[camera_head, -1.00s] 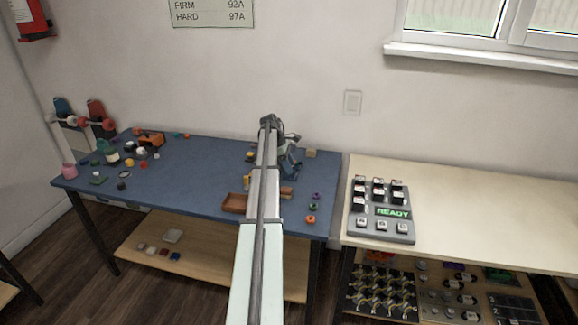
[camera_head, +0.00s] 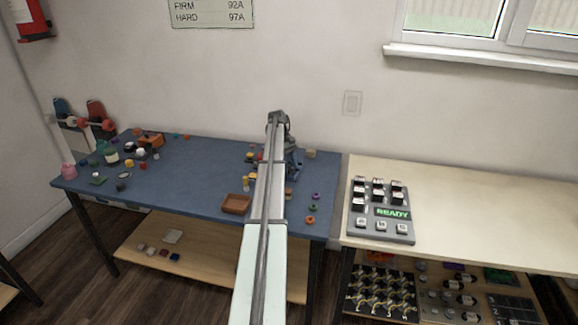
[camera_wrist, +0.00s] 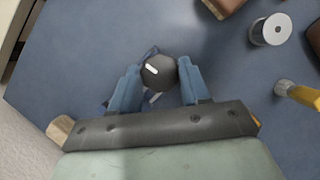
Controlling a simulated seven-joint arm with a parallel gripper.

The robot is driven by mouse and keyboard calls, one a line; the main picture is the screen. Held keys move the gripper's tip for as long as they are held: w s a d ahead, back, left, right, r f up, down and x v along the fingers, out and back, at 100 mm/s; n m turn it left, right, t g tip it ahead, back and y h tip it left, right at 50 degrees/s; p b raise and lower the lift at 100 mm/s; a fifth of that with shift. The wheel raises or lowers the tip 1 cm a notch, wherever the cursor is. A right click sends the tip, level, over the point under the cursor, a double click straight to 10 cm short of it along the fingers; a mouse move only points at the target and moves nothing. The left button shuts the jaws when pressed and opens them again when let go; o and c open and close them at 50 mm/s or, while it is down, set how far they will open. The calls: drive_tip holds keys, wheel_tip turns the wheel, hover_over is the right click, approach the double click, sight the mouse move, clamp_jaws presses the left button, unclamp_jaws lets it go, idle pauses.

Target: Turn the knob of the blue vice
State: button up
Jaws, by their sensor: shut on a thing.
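The blue vice (camera_head: 295,160) stands near the back right of the blue table, partly hidden behind my arm. Its dark round knob (camera_wrist: 159,72), with a short white mark on top, is in the middle of the wrist view. My gripper (camera_wrist: 158,78) has its two blue fingers on either side of the knob, shut on it. Most of the vice body is hidden under the knob and fingers in the wrist view. In the head view my arm hides the fingertips and the knob.
A brown tray (camera_head: 236,204) lies at the table's front, left of my arm. Small coloured wheels (camera_head: 311,220) lie to its right. The wrist view shows a metallic cylinder (camera_wrist: 271,29) and a yellow-handled tool (camera_wrist: 297,93). The table's middle left is mostly clear.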

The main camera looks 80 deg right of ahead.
idle(0.3)
drive_tip(key=o, duration=1.1)
drive_tip(key=shift+c, duration=0.2)
drive_tip(key=v, duration=1.3)
drive_tip(key=shift+r, duration=0.4)
drive_tip(key=shift+w+d, duration=0.1)
